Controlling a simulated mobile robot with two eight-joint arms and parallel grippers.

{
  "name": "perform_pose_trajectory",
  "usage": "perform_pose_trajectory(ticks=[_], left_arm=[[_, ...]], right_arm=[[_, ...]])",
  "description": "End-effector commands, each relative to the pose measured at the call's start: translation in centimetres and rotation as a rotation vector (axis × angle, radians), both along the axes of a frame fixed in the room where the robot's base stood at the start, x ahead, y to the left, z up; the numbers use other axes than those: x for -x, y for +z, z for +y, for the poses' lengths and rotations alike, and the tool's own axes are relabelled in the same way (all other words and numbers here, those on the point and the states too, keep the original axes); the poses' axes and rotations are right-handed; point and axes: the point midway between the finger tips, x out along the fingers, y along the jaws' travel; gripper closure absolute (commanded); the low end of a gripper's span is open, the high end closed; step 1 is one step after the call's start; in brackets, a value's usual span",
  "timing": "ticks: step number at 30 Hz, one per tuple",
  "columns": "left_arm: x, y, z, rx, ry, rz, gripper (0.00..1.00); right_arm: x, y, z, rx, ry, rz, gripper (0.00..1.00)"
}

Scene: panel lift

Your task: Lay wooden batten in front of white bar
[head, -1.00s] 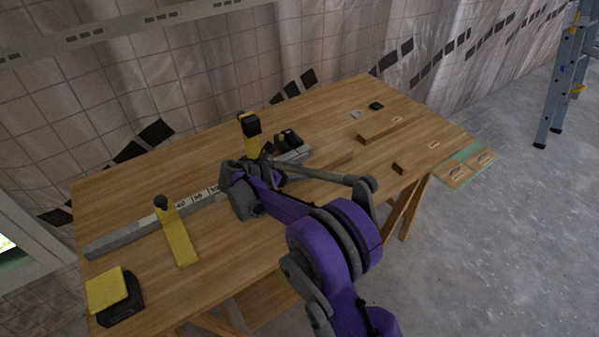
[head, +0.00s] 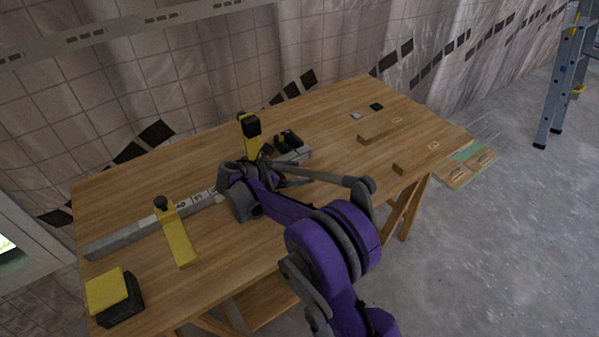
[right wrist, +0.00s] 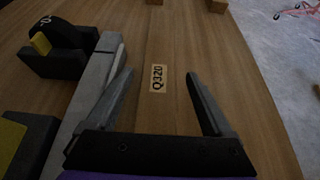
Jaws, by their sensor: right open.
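The white bar (head: 124,239), pale grey with printed labels, lies lengthwise on the table; it also shows left of my right gripper in the right wrist view (right wrist: 92,82). My right gripper (right wrist: 160,85) is open, low over the wood just in front of the bar, its left finger close to the bar. Between the fingers is a wooden strip, seemingly the wooden batten (right wrist: 165,115), labelled Q320. It runs roughly along the bar; its edges blend into the table, so its exact gap to the bar cannot be told. My arm hides it in the head view. My left gripper is not in view.
Yellow clamps (head: 180,240) and (head: 251,135) stand at the bar. A yellow-and-black block (head: 113,296) sits at the near left. Two short wooden pieces (head: 378,134) and (head: 411,161) lie on the right of the table (head: 330,105). A ladder (head: 561,85) stands far right.

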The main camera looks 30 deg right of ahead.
Motion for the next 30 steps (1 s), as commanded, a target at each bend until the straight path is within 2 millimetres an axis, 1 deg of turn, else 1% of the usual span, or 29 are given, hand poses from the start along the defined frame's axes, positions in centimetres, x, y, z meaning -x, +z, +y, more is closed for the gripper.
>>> perform_pose_trajectory(ticks=[1, 9, 12, 16, 21, 25, 28, 29, 30], left_arm=[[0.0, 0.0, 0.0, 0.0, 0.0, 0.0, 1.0], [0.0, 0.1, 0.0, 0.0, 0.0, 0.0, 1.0], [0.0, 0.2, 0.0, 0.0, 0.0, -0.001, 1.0], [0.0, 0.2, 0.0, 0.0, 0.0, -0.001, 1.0], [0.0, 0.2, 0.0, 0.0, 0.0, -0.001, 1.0], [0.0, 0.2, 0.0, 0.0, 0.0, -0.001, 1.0], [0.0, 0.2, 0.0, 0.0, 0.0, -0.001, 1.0], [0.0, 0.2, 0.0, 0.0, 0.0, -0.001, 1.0], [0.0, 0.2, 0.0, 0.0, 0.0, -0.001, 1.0]], right_arm=[[0.0, 0.3, 0.9, -0.001, 0.004, 0.0, 0.14], [0.5, 2.9, 6.2, -0.001, 0.005, 0.001, 0.14], [0.6, 3.7, 7.8, -0.001, 0.003, 0.0, 0.14], [0.8, 4.4, 9.3, 0.0, 0.002, 0.0, 0.14], [0.9, 4.8, 10.2, 0.0, 0.001, 0.0, 0.14], [1.3, 5.0, 10.0, -0.019, -0.007, -0.017, 0.14], [2.8, 5.3, 9.2, -0.089, -0.034, -0.078, 0.14], [3.6, 5.4, 8.9, -0.123, -0.05, -0.107, 0.14], [4.7, 5.4, 8.6, -0.175, -0.074, -0.152, 0.14]])
